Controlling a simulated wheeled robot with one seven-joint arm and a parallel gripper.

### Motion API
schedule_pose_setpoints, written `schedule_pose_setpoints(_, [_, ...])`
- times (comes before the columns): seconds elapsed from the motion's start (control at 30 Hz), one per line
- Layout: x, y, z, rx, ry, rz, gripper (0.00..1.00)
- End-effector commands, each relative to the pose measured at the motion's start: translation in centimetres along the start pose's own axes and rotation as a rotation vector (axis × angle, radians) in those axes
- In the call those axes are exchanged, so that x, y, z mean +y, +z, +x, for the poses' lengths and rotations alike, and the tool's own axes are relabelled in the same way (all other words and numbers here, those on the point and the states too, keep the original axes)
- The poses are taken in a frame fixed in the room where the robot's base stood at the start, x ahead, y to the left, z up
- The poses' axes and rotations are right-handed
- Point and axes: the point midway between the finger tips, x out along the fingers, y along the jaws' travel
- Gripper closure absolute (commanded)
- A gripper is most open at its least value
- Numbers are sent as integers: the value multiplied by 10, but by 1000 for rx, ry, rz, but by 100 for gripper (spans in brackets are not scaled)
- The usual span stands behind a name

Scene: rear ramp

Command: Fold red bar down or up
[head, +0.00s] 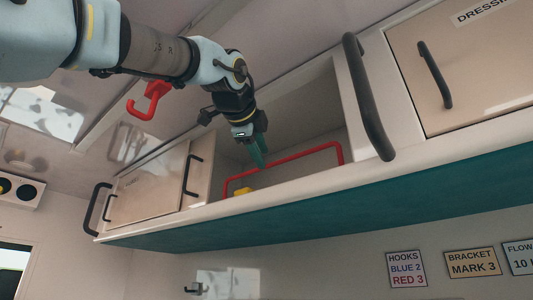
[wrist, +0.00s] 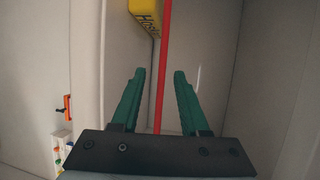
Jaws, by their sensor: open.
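The red bar (head: 300,154) runs across the front of an open overhead compartment, with bent ends going down at left and right. My gripper (head: 259,163) is at the bar's left half, fingers pointing down. In the wrist view the red bar (wrist: 160,70) runs upright in the picture between the two open green fingers (wrist: 159,75). The fingers show a gap on both sides of it. I cannot tell how deep the bar lies between them.
A yellow box (head: 243,191) lies in the compartment behind the bar. Black handles stand on the cabinet front, one large handle (head: 369,97) to the right. A red hook (head: 150,99) hangs near my arm. Signs (head: 407,269) are on the wall below.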

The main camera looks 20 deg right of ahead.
Motion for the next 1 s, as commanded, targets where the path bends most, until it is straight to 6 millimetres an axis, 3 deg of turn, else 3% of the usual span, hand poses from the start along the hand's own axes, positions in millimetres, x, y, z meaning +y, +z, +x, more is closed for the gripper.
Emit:
schedule_pose_setpoints(0.03, [-7,1,5,-2,3,1,55])
schedule_pose_setpoints(0.4, [-4,1,39,-1,1,0,55])
schedule_pose_setpoints(0.9, [0,0,48,0,-1,-1,55])
schedule_pose_setpoints(1.0, [0,0,48,0,-1,-1,66])
